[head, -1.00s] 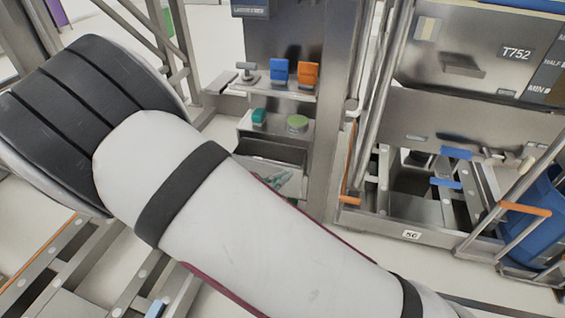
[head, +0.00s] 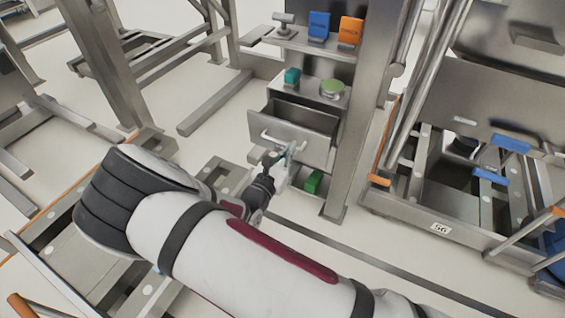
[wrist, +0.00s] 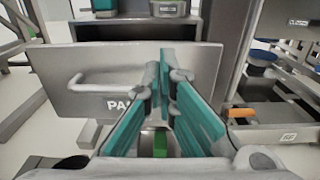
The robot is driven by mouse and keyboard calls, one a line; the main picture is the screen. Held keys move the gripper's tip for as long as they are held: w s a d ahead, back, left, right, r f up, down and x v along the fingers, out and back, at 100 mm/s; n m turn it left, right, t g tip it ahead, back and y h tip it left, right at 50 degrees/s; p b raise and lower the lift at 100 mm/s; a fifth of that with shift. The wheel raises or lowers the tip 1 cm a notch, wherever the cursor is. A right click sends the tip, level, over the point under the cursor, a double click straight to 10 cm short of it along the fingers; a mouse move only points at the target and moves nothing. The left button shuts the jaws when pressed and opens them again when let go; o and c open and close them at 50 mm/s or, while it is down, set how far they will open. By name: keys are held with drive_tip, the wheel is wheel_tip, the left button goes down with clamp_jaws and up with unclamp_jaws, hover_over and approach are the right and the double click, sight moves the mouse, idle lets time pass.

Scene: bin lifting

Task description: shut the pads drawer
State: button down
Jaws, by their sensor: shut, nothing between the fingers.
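The pads drawer (head: 311,152) stands open under a small shelf in the head view, with its dark inside showing above the front panel. In the wrist view its grey front (wrist: 62,68) fills the upper middle, with a bar handle at left and the letters "PA" visible; the rest of the label is hidden by my fingers. My gripper (head: 287,156) is in front of the panel, right of the handle. Its teal fingers also show in the wrist view (wrist: 165,72), shut and empty, pointing at the panel. I cannot tell whether the tips touch it.
Above the drawer are a teal item (head: 292,77) and a round green item (head: 332,89); blue (head: 319,26) and orange (head: 350,31) boxes stand higher. A green block (head: 313,181) sits below. A metal post and a wheeled frame (head: 440,228) are at right.

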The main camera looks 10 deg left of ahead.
sight(303, 131)
drive_tip(key=b+x, duration=0.1)
drive_tip(key=x, duration=0.5)
drive_tip(key=shift+w+b, duration=0.35)
drive_tip(key=shift+b, duration=0.05)
drive_tip(key=x, duration=1.3)
drive_tip(key=shift+w+d, duration=0.1)
drive_tip(key=shift+d, duration=0.05)
